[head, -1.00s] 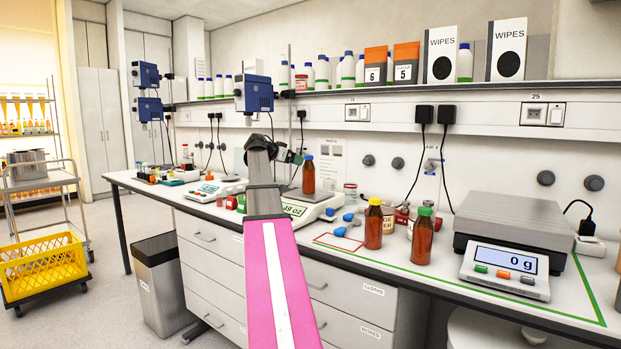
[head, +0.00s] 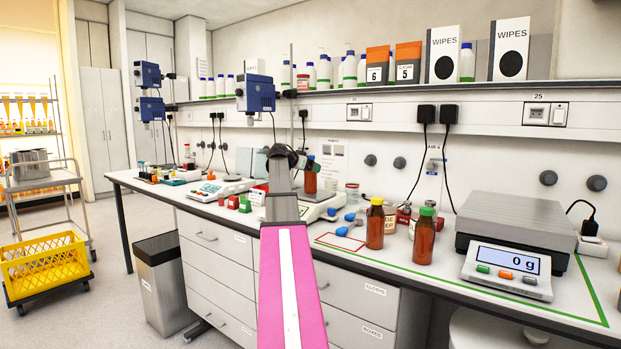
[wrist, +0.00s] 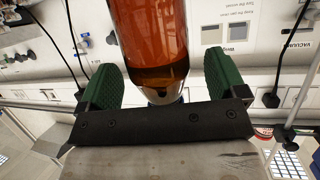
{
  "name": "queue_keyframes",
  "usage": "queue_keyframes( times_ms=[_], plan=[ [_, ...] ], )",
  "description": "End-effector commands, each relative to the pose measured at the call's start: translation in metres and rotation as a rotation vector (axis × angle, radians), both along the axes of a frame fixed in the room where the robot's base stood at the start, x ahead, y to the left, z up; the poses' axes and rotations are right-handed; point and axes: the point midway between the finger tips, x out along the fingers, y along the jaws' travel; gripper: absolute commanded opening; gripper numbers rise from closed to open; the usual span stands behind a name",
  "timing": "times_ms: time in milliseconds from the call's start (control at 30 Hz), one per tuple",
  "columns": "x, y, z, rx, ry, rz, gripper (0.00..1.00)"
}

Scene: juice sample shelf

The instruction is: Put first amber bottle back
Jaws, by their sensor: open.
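An amber bottle with a blue cap (head: 310,183) stands upright on the balance (head: 318,208) in the middle of the bench. My gripper (head: 303,160) is at this bottle's upper part in the head view and partly covers it. In the wrist view the amber bottle (wrist: 152,35) lies between my two green finger pads, with a gap on both sides. My gripper (wrist: 163,80) is open there, and its dark body hides part of the cap end. A yellow-capped amber bottle (head: 375,228) and a green-capped one (head: 424,240) stand to the right on the bench.
Blue-capped small items (head: 348,223) lie close right of the balance. A jar (head: 352,191) stands behind them. A large scale (head: 515,225) reading 0 g fills the right. A green outline (head: 590,290) marks the bench there. Wipes boxes and bottles line the shelf (head: 400,88).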

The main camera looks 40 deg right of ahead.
Motion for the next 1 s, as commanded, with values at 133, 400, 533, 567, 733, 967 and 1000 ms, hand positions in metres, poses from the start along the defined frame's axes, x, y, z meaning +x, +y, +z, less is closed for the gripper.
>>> queue_keyframes(
  times_ms=[133,400,533,567,733,967,1000],
  plan=[
    [0.000,0.000,0.000,0.000,0.000,0.000,0.71],
    [0.000,0.000,0.000,-0.001,0.000,0.000,0.23],
    [0.000,0.000,0.001,-0.001,0.000,0.000,0.23],
    [0.000,0.000,0.001,-0.001,0.000,0.000,0.23],
    [0.000,0.000,0.009,-0.001,0.000,0.000,0.23],
    [0.003,0.000,0.047,-0.002,-0.003,0.001,0.23],
    [0.015,0.005,0.050,0.000,0.000,0.003,0.23]
  ],
)
